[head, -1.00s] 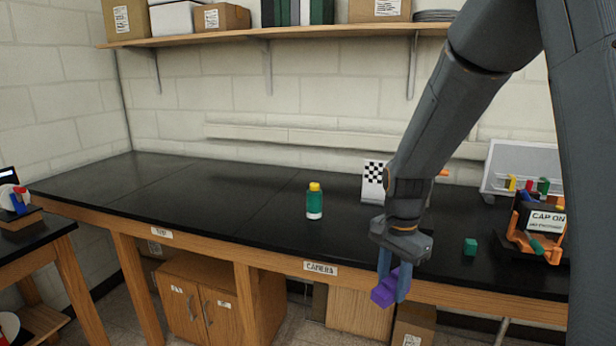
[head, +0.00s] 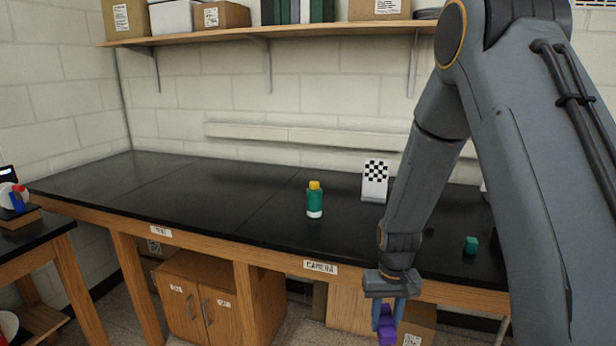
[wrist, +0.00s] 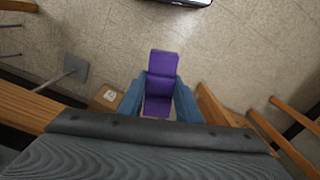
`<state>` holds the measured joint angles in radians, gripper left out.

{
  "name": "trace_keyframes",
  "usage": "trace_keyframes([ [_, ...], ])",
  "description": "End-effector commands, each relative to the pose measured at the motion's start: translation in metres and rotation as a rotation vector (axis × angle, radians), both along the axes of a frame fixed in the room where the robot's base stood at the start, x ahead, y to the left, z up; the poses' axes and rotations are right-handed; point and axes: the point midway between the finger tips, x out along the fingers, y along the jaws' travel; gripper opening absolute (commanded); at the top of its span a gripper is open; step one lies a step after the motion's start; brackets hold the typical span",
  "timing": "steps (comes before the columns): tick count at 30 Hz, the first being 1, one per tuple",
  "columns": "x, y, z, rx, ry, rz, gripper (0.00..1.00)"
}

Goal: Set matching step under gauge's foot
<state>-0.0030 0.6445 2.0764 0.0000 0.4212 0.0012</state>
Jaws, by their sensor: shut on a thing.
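My gripper (head: 388,312) is shut on a purple stepped block (head: 387,332), which hangs below the fingers in front of the bench edge. In the wrist view the purple block (wrist: 161,82) sits between the two blue fingers, with its step faces toward the camera and bare floor beneath. A small green block (head: 470,244) stands on the black bench to the right of my arm. No gauge or gauge foot can be made out in these frames; my arm hides the right part of the bench.
A green bottle with a yellow cap (head: 314,200) and a checkered board (head: 375,181) stand on the black bench (head: 220,195). A cardboard box (head: 416,325) is on the floor under the bench. A side table (head: 35,238) is at the left. The bench's left half is clear.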

Motion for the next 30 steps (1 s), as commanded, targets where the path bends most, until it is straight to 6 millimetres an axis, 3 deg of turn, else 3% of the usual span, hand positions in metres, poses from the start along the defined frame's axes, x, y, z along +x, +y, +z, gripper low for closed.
trace_keyframes([
  [3, -0.009, 0.0, -0.029, 0.0, 0.005, -0.001, 0.06],
  [7, -0.014, 0.0, -0.045, 0.0, 0.002, -0.001, 0.06],
  [30, -0.014, 0.0, -0.048, 0.0, -0.001, -0.002, 0.06],
])
